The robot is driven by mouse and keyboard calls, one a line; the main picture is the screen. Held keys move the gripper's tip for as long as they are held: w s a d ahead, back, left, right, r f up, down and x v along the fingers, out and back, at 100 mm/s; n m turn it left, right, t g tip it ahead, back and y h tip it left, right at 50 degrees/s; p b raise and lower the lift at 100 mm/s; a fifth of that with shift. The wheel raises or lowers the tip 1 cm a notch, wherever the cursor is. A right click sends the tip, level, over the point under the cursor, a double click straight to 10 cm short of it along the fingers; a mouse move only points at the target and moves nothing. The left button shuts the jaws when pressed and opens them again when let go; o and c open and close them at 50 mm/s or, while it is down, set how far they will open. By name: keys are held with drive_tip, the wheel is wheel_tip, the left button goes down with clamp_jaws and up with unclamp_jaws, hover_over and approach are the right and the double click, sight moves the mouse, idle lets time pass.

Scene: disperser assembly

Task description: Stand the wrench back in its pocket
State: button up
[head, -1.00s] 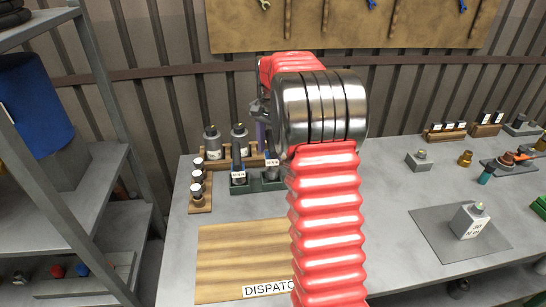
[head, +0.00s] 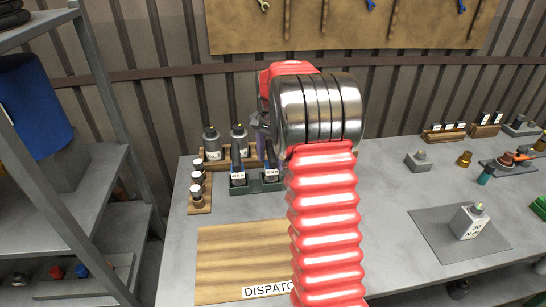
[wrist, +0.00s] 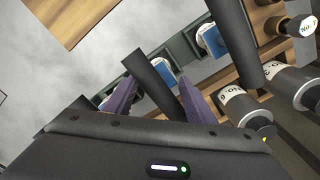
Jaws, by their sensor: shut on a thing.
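My gripper (wrist: 158,102) has two purple fingers. They are shut on the dark wrench (wrist: 148,75), whose bar runs between them in the wrist view. The wrench's far end overlaps a blue-faced pocket of the dark green rack (wrist: 183,48); I cannot tell whether it is inside. Another dark upright bar (wrist: 236,42) shows to the right, by another blue-faced pocket (wrist: 210,40). In the head view the green rack (head: 256,187) stands at the back left of the bench, and my wrist partly hides it and the gripper.
Grey-capped bottles (head: 212,143) stand in a wooden rack behind the green one. A wooden strip of small vials (head: 198,192) is at its left. A wooden dispatch board (head: 240,250) lies in front. A grey mat (head: 430,228) with a labelled block (head: 470,220) is at the right.

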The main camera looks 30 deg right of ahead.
drive_tip(key=o, duration=1.4)
drive_tip(key=shift+f, duration=0.1)
wheel_tip(320, 180, up, 12)
drive_tip(key=shift+r, duration=0.1)
